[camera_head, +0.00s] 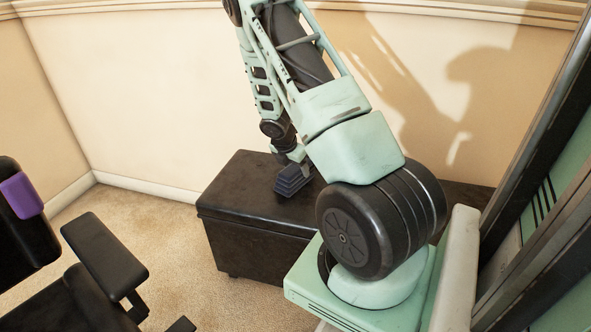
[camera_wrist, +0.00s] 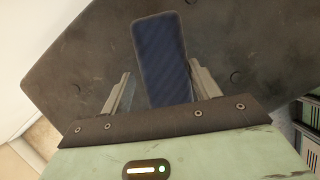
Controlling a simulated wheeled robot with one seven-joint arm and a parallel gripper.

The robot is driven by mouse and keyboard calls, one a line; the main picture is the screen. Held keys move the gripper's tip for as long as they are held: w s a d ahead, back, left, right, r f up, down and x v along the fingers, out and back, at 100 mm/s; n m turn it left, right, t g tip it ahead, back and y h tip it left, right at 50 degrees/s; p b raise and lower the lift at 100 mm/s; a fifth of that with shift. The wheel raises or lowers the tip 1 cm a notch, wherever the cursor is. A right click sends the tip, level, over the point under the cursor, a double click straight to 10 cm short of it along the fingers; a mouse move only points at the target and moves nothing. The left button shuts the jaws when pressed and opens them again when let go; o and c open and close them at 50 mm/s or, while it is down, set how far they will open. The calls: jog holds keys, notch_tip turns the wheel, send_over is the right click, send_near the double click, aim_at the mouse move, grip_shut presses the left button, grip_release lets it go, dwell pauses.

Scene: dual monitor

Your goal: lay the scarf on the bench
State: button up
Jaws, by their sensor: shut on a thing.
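A folded dark blue scarf (camera_wrist: 160,45) is between the two fingers of my gripper (camera_wrist: 161,75) in the wrist view. My gripper is shut on it. In the head view the scarf (camera_head: 293,180) shows as a small grey-blue block below my gripper (camera_head: 294,160), over the top of the bench. The bench (camera_head: 235,188) is a dark brown padded box against the wall. Its top (camera_wrist: 75,60) fills most of the wrist view behind the scarf. I cannot tell whether the scarf touches the bench top. My arm hides the bench's right part.
A black chair with an armrest (camera_head: 105,255) stands at the lower left, with a purple thing (camera_head: 21,195) on its back. Beige carpet (camera_head: 165,250) lies free between chair and bench. The wall (camera_head: 150,90) is close behind the bench.

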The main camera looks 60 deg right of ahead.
jog(key=o, duration=1)
